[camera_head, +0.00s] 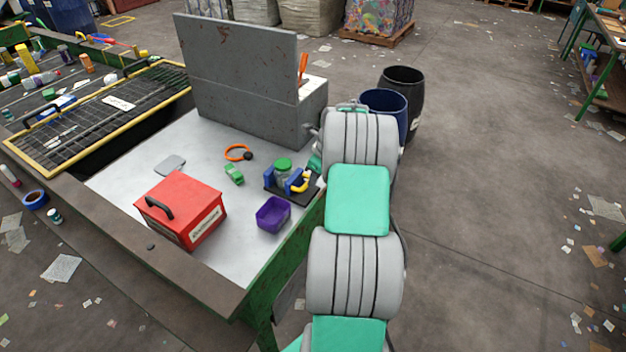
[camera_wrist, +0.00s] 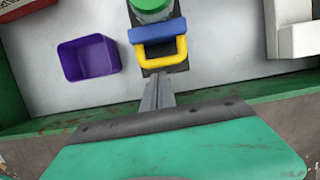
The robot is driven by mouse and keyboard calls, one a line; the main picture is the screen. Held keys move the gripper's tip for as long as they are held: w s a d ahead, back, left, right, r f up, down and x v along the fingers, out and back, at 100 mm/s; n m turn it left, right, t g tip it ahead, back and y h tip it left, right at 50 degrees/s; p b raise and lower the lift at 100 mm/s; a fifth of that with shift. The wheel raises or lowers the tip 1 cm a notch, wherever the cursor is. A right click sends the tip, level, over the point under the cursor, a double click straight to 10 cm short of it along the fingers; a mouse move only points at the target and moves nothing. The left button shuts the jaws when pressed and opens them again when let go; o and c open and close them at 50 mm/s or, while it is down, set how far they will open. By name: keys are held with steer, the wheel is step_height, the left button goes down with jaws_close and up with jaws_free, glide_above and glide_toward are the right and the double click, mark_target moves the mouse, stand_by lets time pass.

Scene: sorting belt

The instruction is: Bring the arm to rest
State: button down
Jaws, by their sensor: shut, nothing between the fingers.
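In the wrist view my gripper (camera_wrist: 158,90) is shut and empty, its thin grey fingers together. The fingertips point at a black-based holder with blue jaws (camera_wrist: 160,35) and a yellow handle (camera_wrist: 160,60); I cannot tell whether they touch it. A green-lidded jar (camera_wrist: 150,6) stands in the holder. In the head view the jar (camera_head: 283,170) and holder (camera_head: 292,187) are near the table's right edge. My arm runs up along that edge, and its links hide my gripper there.
A purple bin (camera_head: 272,214), red toolbox (camera_head: 181,211), green item (camera_head: 234,174) and orange ring (camera_head: 237,152) are on the table (camera_head: 135,183). A grey metal panel (camera_head: 240,75) stands behind. Blue (camera_head: 386,107) and black (camera_head: 403,86) barrels stand beyond my arm.

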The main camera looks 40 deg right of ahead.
steer(key=a+p+v, duration=0.1)
steer(key=p+v, duration=0.1)
steer(key=v, duration=0.6)
steer(key=a+r+n+b, duration=0.1)
steer(key=a+r+n, duration=0.2)
steer(key=a+n, duration=0.3)
steer(key=s+a+r+n+h+b, duration=0.1)
steer(key=a+r+n, duration=0.25)
steer(key=a, duration=0.35)
steer(key=a+r+n+b, duration=0.1)
steer(key=a+r+n, duration=0.2)
steer(key=a+n, duration=0.3)
steer(key=s+a+n+t+b, duration=0.1)
steer(key=s+a+n, duration=1.3)
steer(key=n, duration=0.2)
steer(key=shift+a+f, duration=0.2)
steer(key=shift+a, duration=0.2)
steer(key=shift+s, duration=0.1)
